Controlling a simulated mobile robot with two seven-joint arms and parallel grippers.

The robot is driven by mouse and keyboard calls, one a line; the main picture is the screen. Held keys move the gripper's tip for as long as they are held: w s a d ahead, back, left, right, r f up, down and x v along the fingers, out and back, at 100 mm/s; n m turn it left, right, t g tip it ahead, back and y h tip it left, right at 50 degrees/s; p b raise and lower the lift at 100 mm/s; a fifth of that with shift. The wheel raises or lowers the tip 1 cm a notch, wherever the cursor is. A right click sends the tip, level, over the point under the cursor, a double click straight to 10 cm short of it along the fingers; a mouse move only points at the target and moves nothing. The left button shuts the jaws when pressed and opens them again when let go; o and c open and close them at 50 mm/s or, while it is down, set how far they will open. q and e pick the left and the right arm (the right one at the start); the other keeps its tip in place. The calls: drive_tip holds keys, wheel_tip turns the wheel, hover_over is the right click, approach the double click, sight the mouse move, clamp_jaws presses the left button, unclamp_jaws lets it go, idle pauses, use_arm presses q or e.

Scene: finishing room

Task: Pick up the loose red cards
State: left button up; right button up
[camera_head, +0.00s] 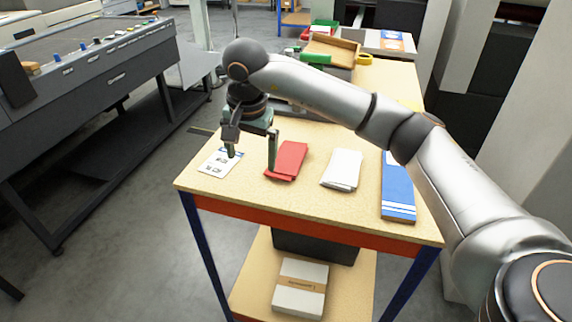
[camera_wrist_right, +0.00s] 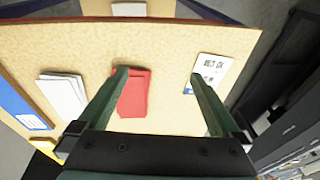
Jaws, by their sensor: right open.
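The red cards (camera_head: 288,160) lie in a slightly fanned stack on the wooden tabletop (camera_head: 309,189), left of the middle in the head view. In the right wrist view the red cards (camera_wrist_right: 135,95) show beside one finger. My right gripper (camera_head: 251,160) is open and empty. In the head view its fingers hang between a printed card sheet and the red cards, with one finger in front of the red stack's left edge. In the wrist view the right gripper (camera_wrist_right: 162,80) spans the gap between red cards and printed sheet. Contact cannot be told. My left gripper is not in view.
A printed sheet (camera_head: 221,162) lies left of the red cards, a white card stack (camera_head: 342,169) and a blue box (camera_head: 398,188) to their right. A brown tray (camera_head: 333,48) and yellow tape (camera_head: 364,58) are at the back. A grey machine (camera_head: 90,75) stands left.

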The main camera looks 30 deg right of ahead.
drive_tip(key=d+r+h, duration=0.3)
drive_tip(key=d+r, duration=0.1)
drive_tip(key=d, duration=0.3)
approach(287, 157)
drive_tip(key=shift+x, duration=0.9)
drive_tip(key=x, duration=0.6)
drive_tip(key=shift+s+f, duration=0.1)
drive_tip(key=shift+f, duration=0.15)
drive_tip(key=shift+r+t, duration=0.1)
drive_tip(key=shift+t, duration=0.2)
drive_tip(key=c, duration=1.3)
